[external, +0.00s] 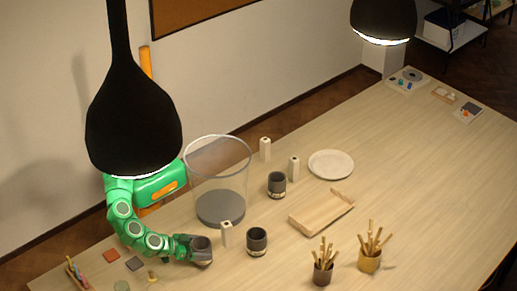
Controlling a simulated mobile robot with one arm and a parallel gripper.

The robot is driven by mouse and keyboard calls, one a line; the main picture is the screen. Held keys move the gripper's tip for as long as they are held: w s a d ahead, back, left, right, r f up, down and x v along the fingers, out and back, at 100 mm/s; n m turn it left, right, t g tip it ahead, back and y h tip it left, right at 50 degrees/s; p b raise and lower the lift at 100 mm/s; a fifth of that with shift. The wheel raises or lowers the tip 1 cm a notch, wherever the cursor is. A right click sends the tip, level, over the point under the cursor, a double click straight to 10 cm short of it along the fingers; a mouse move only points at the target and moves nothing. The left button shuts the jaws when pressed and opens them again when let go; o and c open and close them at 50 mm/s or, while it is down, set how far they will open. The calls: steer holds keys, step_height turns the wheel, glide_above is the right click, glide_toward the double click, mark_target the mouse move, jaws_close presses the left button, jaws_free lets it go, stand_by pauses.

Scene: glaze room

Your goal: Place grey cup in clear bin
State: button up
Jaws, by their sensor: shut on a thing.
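My gripper (188,246) is at the lower left of the external view, shut on a grey cup (201,251). That cup is low over the table, and I cannot tell whether it touches the top. The clear bin (220,167) is a tall see-through cylinder with a dark grey base, standing behind and slightly right of my gripper. Two other dark grey cups stand upright on the table: one (257,242) right of the held cup, one (277,185) right of the bin.
A white bottle (226,234) stands close beside the held cup, with two more (265,149) (294,168) right of the bin. A wooden tray (320,215), a white plate (331,164) and two tool pots (323,273) (370,260) lie further right. Black lamps hang above. The table's right side is mostly clear.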

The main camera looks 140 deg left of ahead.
steer(key=shift+f, duration=1.2)
steer(key=shift+f, duration=0.15)
steer(key=o, duration=1)
steer(key=shift+f, duration=0.1)
steer(key=shift+o, duration=0.2)
steer(key=v, duration=0.7)
steer(key=shift+d, duration=0.4)
